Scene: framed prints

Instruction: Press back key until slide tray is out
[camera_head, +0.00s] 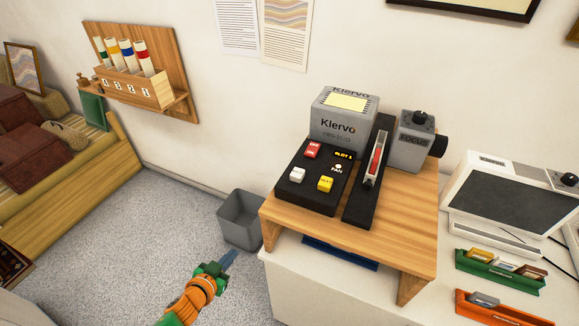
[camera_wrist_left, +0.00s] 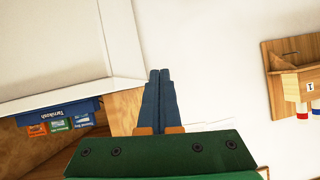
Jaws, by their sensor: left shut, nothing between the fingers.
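The grey Kiervo slide projector (camera_head: 344,118) stands on a wooden stand. Its black key panel (camera_head: 314,199) carries a red key (camera_head: 312,150), a white key (camera_head: 297,174) and a yellow key (camera_head: 325,184). The key markings are too small to tell which is the back key. A black slide tray track (camera_head: 361,209) runs beside the panel, with a red and white piece (camera_head: 375,163) in it. My left gripper (camera_head: 230,258) is shut and empty, low and left of the stand, apart from the keys. Its closed blue fingers show in the left wrist view (camera_wrist_left: 158,75). My right gripper is not in view.
The wooden stand (camera_head: 410,215) sits on a white table (camera_head: 300,290), with a blue tray (camera_head: 340,253) underneath. A grey bin (camera_head: 239,220) stands left of it. Green (camera_head: 499,274) and orange (camera_head: 500,312) slide holders and a viewer (camera_head: 520,196) are at right. A wall rack (camera_head: 148,90) hangs at left.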

